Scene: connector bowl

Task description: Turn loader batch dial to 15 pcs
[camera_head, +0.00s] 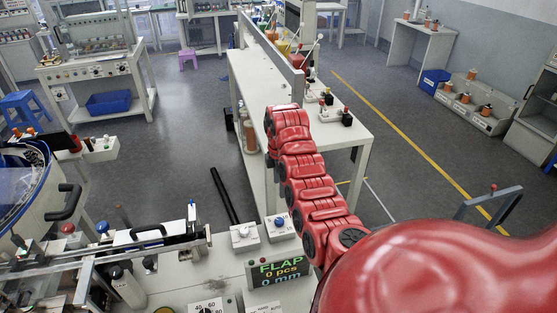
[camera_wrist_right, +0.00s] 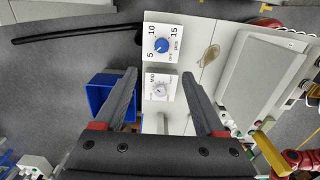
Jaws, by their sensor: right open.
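The batch dial (camera_head: 280,223) is a blue knob on a white box, on the worktop beside the display. In the right wrist view the blue dial (camera_wrist_right: 162,45) shows 5, 10, 15 and "pcs" around it; its exact pointer direction is too small to tell. The display (camera_head: 277,270) reads "FLAP 0 pcs 0 mm". My right gripper (camera_wrist_right: 158,72) is open and empty, its grey fingers apart, with the dial beyond the fingertips. Its fingers are not clear in the head view. My left gripper is not in view.
A pale knob box marked "MID" (camera_wrist_right: 160,87) sits close to the batch dial. A black rod (camera_head: 224,195) lies beyond the worktop. A blue bin (camera_wrist_right: 103,92) shows behind the left finger. A white table (camera_head: 300,130) stands behind my right arm.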

